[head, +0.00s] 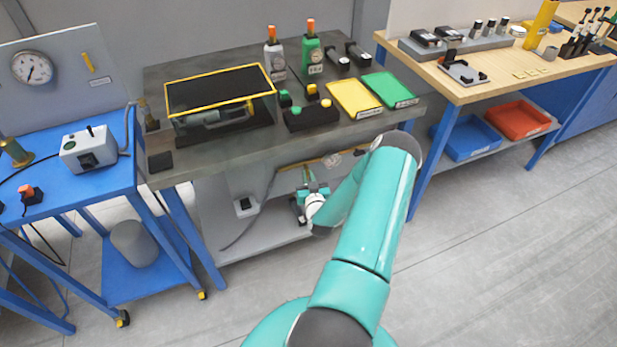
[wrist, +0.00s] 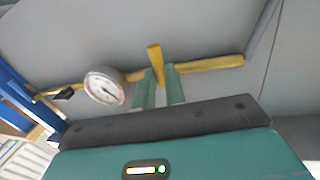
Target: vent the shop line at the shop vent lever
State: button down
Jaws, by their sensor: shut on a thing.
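A short yellow lever (wrist: 154,51) stands out from a horizontal brass pipe (wrist: 215,65) in the wrist view; it looks like the shop vent lever. My gripper (wrist: 160,75) is shut on it, with one teal finger on each side and the lever's end showing beyond them. A round white gauge (wrist: 104,87) is on the pipe to the left of the fingers. In the head view my gripper (head: 308,190) is low under the grey bench, just below the pipe and gauge (head: 333,160).
The grey bench (head: 215,150) overhangs my gripper, with a lower shelf (head: 265,240) beneath. A blue cart (head: 95,180) stands left; a wooden bench (head: 490,90) with blue and red trays stands right. The floor in front is clear.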

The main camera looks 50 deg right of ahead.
jog(key=shift+w+a+r+m+y, duration=0.15)
jog(key=shift+r+m+y, duration=0.35)
jog(key=shift+m, duration=2)
jog(key=shift+w+a+r+m+y, duration=0.15)
jog(key=shift+m+y, duration=0.6)
jog(key=shift+m, duration=1.75)
jog(key=shift+a+r+m+y, duration=0.1)
jog(key=shift+r+m+y, duration=0.45)
jog(key=shift+m, duration=1.95)
jog(key=shift+f+y, duration=0.1)
jog(key=shift+y, duration=0.2)
jog(key=c, duration=1.5)
grip_release()
jog(key=shift+o, duration=0.2)
jog(key=v, duration=1.3)
jog(key=shift+s+a+f, duration=0.2)
jog(key=shift+s+a, duration=0.05)
jog(key=shift+s, duration=0.15)
